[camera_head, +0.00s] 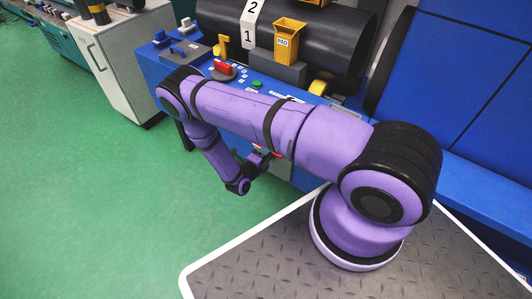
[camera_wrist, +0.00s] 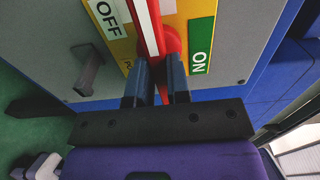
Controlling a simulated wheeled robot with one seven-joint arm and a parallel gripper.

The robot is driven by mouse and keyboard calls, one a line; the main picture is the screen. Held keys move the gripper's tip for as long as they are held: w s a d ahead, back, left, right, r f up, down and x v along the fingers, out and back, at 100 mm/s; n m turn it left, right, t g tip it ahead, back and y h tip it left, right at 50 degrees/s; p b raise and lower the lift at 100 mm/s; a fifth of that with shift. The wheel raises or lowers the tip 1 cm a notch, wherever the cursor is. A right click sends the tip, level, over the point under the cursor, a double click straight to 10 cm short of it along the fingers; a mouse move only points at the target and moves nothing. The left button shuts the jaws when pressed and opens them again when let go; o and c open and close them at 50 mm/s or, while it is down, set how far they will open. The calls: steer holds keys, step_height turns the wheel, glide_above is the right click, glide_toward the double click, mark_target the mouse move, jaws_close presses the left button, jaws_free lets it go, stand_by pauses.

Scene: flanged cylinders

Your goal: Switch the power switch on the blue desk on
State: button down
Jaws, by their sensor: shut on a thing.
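The power switch (camera_wrist: 170,42) is a red rotary knob with a raised grip and a white stripe. It sits on a yellow plate (camera_wrist: 186,12) on a grey panel. A white OFF label (camera_wrist: 106,16) is on its left and a green ON label (camera_wrist: 201,46) on its right. The stripe points up and slightly left, between the labels. My gripper (camera_wrist: 159,66) is shut on the red grip, with one dark finger on each side. In the head view my gripper (camera_head: 262,158) is by the front of the blue desk (camera_head: 150,68), largely behind my arm.
A grey latch-like handle (camera_wrist: 88,68) sticks out left of the plate. On the desk top are a red part (camera_head: 222,68), a green button (camera_head: 257,84) and a yellow PAD box (camera_head: 288,42). A white cabinet (camera_head: 120,60) stands at left. Green floor is clear in front.

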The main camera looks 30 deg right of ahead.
steer(key=shift+m, duration=0.4)
steer(key=m, duration=0.3)
steer(key=shift+f+m, duration=0.1)
steer(key=shift+m, duration=0.3)
steer(key=m, duration=0.4)
steer(key=shift+f, duration=0.1)
steer(key=m, duration=0.5)
steer(key=shift+w+a, duration=0.1)
steer(key=m, duration=0.4)
steer(key=shift+w+f, duration=0.1)
steer(key=shift+m, duration=0.3)
steer(key=c, duration=1.1)
jaws_free()
